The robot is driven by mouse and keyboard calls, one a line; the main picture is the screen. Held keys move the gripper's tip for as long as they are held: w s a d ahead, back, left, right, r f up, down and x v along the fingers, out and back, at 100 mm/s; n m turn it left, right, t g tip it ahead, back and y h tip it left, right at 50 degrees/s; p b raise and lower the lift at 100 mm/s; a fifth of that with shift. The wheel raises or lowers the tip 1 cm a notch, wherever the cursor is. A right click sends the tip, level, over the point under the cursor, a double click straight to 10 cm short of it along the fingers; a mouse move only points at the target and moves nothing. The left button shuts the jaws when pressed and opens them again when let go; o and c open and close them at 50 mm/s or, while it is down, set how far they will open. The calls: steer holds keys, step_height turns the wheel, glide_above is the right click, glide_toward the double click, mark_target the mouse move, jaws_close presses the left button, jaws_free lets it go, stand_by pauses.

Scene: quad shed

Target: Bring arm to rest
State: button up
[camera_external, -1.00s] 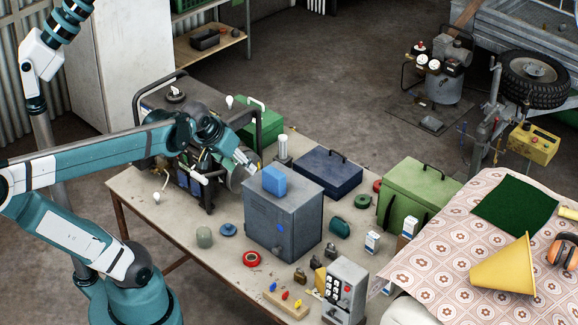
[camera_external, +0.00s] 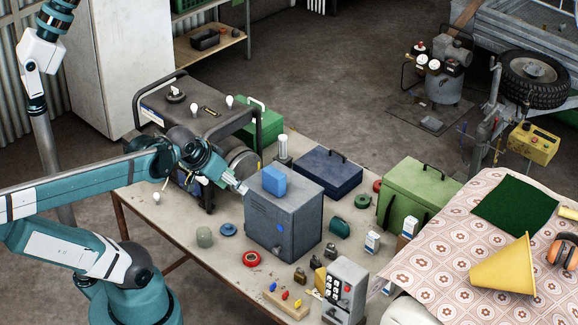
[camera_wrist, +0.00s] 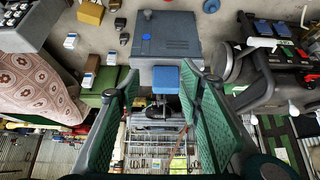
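My gripper (camera_external: 242,188) is at the left side of the grey metal box (camera_external: 283,215), close to its upper edge in the outside view. In the wrist view, the two green-padded fingers of my gripper (camera_wrist: 161,76) stand wide apart with nothing held between them. A blue block (camera_external: 274,180) rests on top of the grey box. In the wrist view the blue block (camera_wrist: 166,79) shows in the gap between the fingertips, beyond them. Whether a finger touches the box cannot be told.
A generator (camera_external: 193,105) with white bulbs stands behind my arm. A dark blue case (camera_external: 328,172) and a green box (camera_external: 415,195) stand to the right. Small items, including a red tape roll (camera_external: 251,259) and a keypad box (camera_external: 345,290), crowd the bench front.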

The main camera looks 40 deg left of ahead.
step_height(320, 180, down, 8)
steer(key=b, duration=0.7)
steer(key=shift+b, duration=0.35)
stand_by(0.6)
